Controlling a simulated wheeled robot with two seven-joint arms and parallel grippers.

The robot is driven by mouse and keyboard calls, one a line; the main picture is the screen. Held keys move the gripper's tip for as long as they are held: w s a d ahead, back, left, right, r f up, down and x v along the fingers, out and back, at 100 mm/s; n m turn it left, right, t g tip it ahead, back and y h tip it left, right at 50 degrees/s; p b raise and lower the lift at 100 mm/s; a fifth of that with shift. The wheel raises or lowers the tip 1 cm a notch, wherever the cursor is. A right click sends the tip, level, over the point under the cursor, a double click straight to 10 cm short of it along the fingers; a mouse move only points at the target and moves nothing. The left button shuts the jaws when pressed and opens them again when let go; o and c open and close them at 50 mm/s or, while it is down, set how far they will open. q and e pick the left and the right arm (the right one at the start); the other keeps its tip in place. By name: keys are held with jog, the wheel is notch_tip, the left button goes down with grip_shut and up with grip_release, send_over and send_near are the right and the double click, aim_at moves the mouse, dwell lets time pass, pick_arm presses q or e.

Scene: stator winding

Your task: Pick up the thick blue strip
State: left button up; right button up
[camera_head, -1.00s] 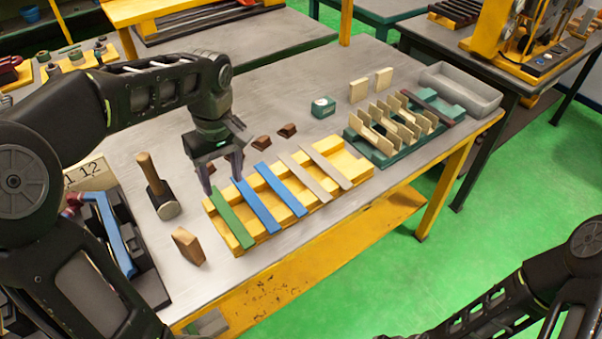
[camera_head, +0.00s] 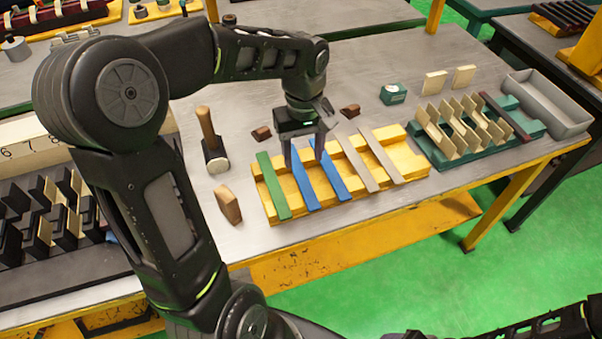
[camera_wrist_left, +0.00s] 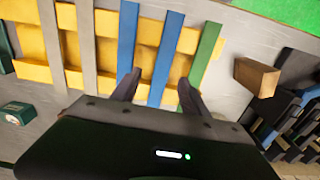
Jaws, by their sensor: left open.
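Two blue strips lie side by side across a yellow slotted block (camera_head: 412,168). One blue strip (camera_head: 304,190) is beside the green strip (camera_head: 272,186); the other blue strip (camera_head: 334,180) is beside the beige strips (camera_head: 357,165). I cannot tell which blue one is thicker. My left gripper (camera_head: 304,163) is open and empty over the far part of the block. In the left wrist view, the fingers (camera_wrist_left: 158,90) straddle the blue strip (camera_wrist_left: 165,55) nearest the green one (camera_wrist_left: 205,50). The fingers' height above it is unclear. The right gripper is not in view.
A green rack with cream plates (camera_head: 470,130) and a grey tray (camera_head: 550,105) are at right.

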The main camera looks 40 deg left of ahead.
aim_at(301, 174)
pick_arm(q)
jog(key=f, duration=0.1)
jog(key=f+p, duration=0.1)
jog(key=f, duration=0.3)
jog(key=shift+a+f, duration=0.1)
jog(key=shift+a, duration=0.15)
jog(key=shift+s, duration=0.1)
jog(key=shift+c, duration=0.4)
grip_shut()
dwell(0.4)
